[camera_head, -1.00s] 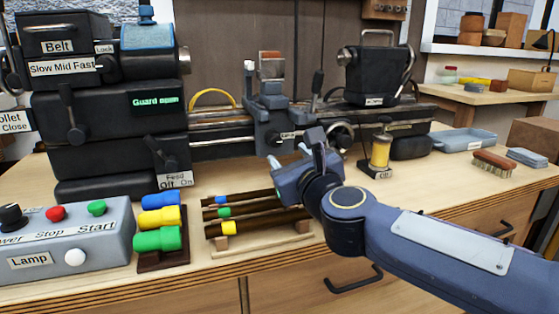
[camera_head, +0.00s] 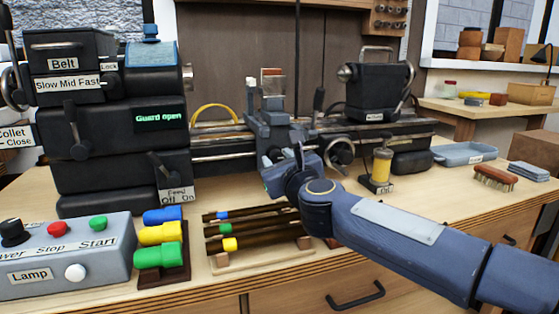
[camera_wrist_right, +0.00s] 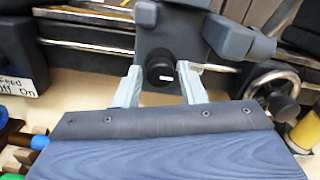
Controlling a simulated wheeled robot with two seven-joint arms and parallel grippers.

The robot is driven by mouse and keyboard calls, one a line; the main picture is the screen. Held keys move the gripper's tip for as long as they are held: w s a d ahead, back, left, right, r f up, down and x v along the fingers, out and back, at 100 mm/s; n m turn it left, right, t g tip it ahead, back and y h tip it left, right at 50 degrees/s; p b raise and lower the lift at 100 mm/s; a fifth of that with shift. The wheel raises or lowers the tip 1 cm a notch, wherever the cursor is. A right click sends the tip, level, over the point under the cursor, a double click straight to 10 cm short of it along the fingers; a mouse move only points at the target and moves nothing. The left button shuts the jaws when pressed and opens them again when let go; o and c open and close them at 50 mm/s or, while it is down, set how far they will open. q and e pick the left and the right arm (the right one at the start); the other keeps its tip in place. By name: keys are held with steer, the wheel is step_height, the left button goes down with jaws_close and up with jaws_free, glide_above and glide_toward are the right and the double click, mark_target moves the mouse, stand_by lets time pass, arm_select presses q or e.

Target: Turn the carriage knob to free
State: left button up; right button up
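The carriage (camera_head: 268,117) is a dark grey block on the lathe's bed. In the right wrist view its black round carriage knob (camera_wrist_right: 160,73) faces me, with a small white mark on its face. My right gripper (camera_wrist_right: 159,80) is open, with one pale finger on each side of the knob and a small gap at both sides. Its fingertips reach close to the carriage front; I cannot tell if they touch. In the head view my right gripper (camera_head: 274,165) is in front of the carriage and hides the knob. My left gripper is not in view.
A handwheel (camera_head: 340,151) is just right of the gripper, with a yellow oiler (camera_head: 381,165) beyond it. A rack of dark rods (camera_head: 262,233) lies below the gripper. The control box (camera_head: 65,250) and coloured handles (camera_head: 160,234) are at the left.

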steer(key=c, duration=0.7)
steer(key=shift+o, duration=0.2)
steer(key=shift+n, duration=0.3)
steer(key=n+p, duration=0.1)
steer(key=n, duration=0.1)
steer(key=shift+n, duration=0.4)
steer(key=n+p, duration=0.2)
steer(key=n, duration=0.1)
steer(key=shift+n, duration=0.3)
steer(key=n+p, duration=0.2)
steer(key=n, duration=0.3)
steer(key=shift+n, duration=0.3)
steer(key=n+p, duration=0.2)
steer(key=n, duration=0.3)
steer(key=shift+f+n+p, duration=0.1)
steer(key=shift+n+p, duration=0.2)
